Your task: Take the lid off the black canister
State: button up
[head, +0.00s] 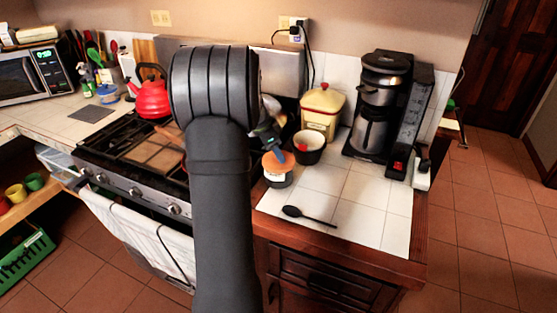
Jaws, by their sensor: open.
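My gripper (273,142) shows only partly past the right side of my dark arm, low over the counter. It is open, just above and behind a small round container with an orange top (278,161), a pale rim and a darker lower body. A black, round, open-looking vessel with a pale inside (309,157) stands just right of it. I cannot tell for sure which of these two is the black canister. I see no gap or contact clearly between the fingers and the orange top. My arm hides the area to the left.
A cream canister with a red lid (322,108) stands behind, and a black coffee maker (384,110) to the right. A black spoon (308,216) lies on the white tiled counter (365,222), whose front right is clear. A red kettle (151,98) sits on the stove (118,150) at left.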

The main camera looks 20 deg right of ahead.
jog(key=shift+d+f, duration=0.2)
jog(key=shift+f, duration=0.25)
jog(key=c, duration=1)
jog(key=shift+r, duration=0.15)
jog(key=shift+c, duration=0.2)
